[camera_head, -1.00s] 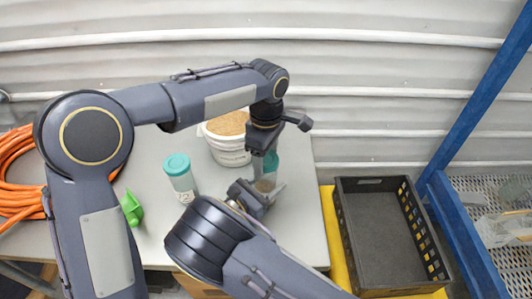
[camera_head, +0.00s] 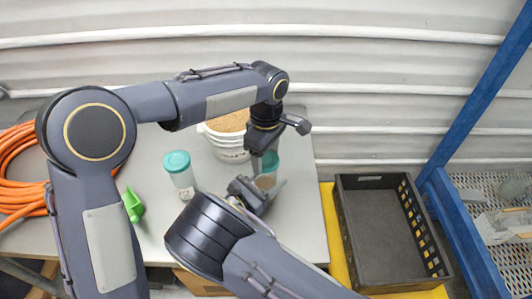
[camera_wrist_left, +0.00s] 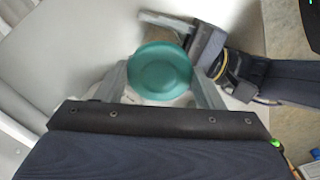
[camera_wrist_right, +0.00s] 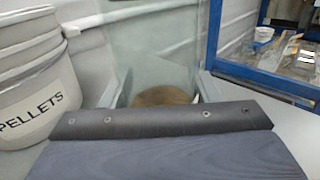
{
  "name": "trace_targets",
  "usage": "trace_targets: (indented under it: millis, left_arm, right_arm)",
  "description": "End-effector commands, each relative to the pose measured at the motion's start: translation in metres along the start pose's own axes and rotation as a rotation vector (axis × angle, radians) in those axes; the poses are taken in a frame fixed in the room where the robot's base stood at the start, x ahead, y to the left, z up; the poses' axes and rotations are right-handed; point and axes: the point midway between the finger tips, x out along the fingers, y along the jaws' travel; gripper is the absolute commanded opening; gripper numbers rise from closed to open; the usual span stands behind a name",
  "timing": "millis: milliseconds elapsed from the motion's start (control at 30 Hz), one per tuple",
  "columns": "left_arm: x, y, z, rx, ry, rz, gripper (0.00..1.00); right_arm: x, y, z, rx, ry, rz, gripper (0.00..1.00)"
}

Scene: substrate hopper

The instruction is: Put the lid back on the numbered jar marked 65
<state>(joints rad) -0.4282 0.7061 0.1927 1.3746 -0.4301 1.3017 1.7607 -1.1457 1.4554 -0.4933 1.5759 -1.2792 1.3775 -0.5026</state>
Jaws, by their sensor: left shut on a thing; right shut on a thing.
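My left gripper (camera_head: 267,166) is shut on a teal round lid (camera_wrist_left: 160,72), which sits between its fingers in the left wrist view. My right gripper (camera_head: 262,194) is shut on a clear jar (camera_wrist_right: 155,45) with brown contents low inside it. In the head view the lid (camera_head: 271,160) shows just behind and above the jar (camera_head: 265,182), partly hidden by my left fingers. I cannot tell whether lid and rim touch. No number is readable on the held jar. A second clear jar (camera_head: 184,181) with a teal lid stands on the table to the left.
A white bucket (camera_head: 230,153) of pellets stands behind the jars; it also shows in the right wrist view (camera_wrist_right: 35,85). A green scoop (camera_head: 132,205) and an orange hose (camera_head: 20,175) lie left. A black crate (camera_head: 385,291) is right of the table, beside a blue frame (camera_head: 470,112).

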Motion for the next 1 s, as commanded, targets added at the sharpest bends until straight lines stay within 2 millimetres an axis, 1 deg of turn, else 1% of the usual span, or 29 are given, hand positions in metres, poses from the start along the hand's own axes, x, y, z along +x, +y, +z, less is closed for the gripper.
trace_targets:
  millis: [167,200,367,967,1000]
  left_arm:
    - [-0.0003,-0.0008,-0.0003,0.395,0.0,0.001,0.41]
    - [-0.0003,-0.0009,-0.0003,0.502,0.0,0.001,0.41]
    - [-0.0001,-0.0015,-0.0011,0.925,-0.001,0.002,0.41]
    - [0.0011,-0.0009,-0.0039,2.542,0.001,0.003,0.41]
    - [0.001,-0.0006,-0.0039,2.651,0.002,0.002,0.41]
  right_arm:
    - [-0.0001,0.0001,-0.0005,0.0,0.001,0.001,0.0]
    - [-0.0001,0.0001,-0.0004,0.0,0.001,0.001,0.0]
    - [-0.0001,0.0001,-0.0005,0.0,0.001,0.001,0.0]
    - [-0.0002,0.0,-0.0006,0.0,0.002,0.001,0.0]
    - [-0.0002,0.0,-0.0006,0.0,0.002,0.001,0.0]
